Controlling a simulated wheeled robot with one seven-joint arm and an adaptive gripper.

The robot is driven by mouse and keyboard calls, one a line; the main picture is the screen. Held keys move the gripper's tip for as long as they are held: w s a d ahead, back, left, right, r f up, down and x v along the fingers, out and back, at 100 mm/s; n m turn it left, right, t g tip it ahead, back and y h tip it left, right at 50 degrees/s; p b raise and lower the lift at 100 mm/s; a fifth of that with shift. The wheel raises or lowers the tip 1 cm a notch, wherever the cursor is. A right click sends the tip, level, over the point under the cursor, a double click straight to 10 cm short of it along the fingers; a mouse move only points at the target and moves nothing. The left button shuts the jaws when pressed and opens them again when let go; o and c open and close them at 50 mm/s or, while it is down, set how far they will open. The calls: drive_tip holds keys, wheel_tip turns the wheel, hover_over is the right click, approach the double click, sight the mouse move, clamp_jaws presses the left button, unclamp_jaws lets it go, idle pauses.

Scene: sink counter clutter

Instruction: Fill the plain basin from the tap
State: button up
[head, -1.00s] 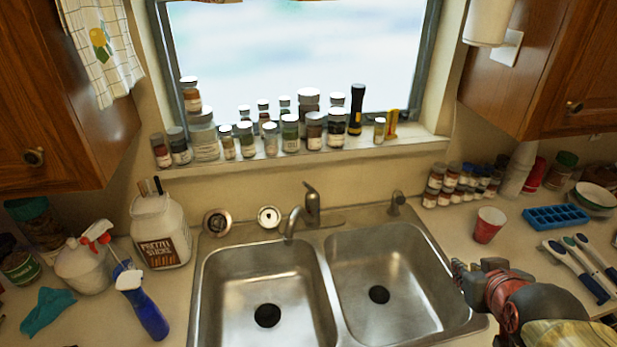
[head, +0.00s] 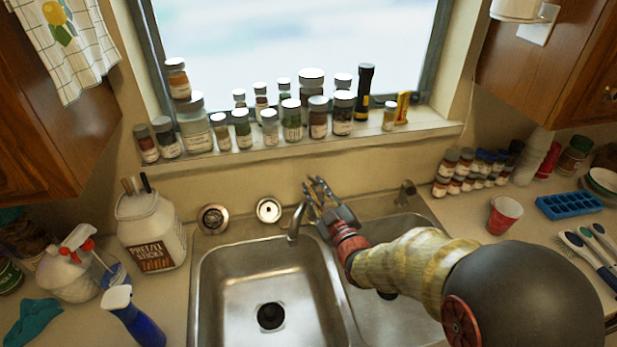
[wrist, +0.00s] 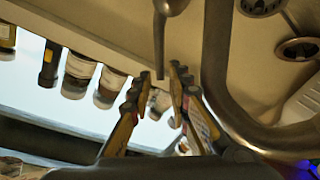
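The metal tap stands at the back of a steel double sink; its spout (head: 294,226) points over the left basin (head: 215,292). No water shows at the spout. The left basin looks empty, with a dark drain hole. The right basin (head: 418,262) is partly hidden by my arm. I cannot tell which basin the task calls plain. My gripper (head: 316,186) is at the tap's top, its fingers apart. In the wrist view, the tap lever (wrist: 160,45) hangs between the fingertips (wrist: 157,75), and the curved spout (wrist: 217,65) is at the right. Contact with the lever cannot be told.
Two round drain pieces (head: 212,218) (head: 268,210) are at the sink's back edge. Several jars (head: 292,120) line the window sill behind the tap. A pretzel jar (head: 152,232) and spray bottles (head: 133,318) stand left; a red cup (head: 504,215) stands right.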

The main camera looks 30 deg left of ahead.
sight(310, 179)
drive_tip(key=x, duration=0.5)
drive_tip(key=shift+w, duration=0.1)
drive_tip(key=c, duration=0.3)
clamp_jaws()
idle(0.4)
